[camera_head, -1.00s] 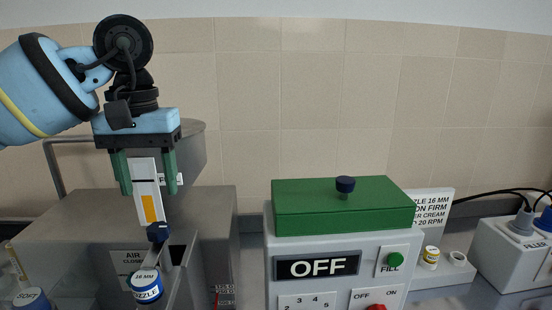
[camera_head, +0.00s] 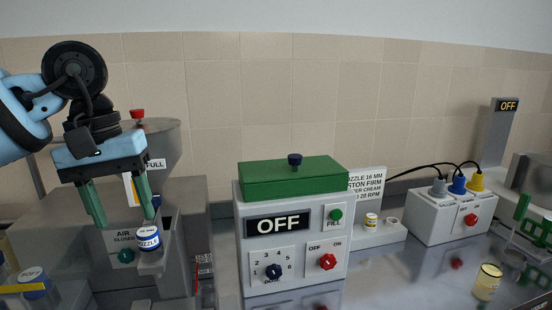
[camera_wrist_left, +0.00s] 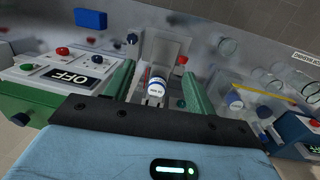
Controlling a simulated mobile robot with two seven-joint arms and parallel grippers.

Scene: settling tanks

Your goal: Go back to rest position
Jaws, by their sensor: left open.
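My left gripper (camera_head: 124,220) hangs at the left of the head view, open, with its two green fingers pointing down and apart. Between and behind the fingers stands a grey machine with an AIR panel (camera_head: 122,236).
A grey control box with a green top (camera_head: 292,178) reads OFF in the middle. A socket box (camera_head: 436,217) with coloured plugs stands right of it. Jars (camera_head: 34,284) stand at lower left.

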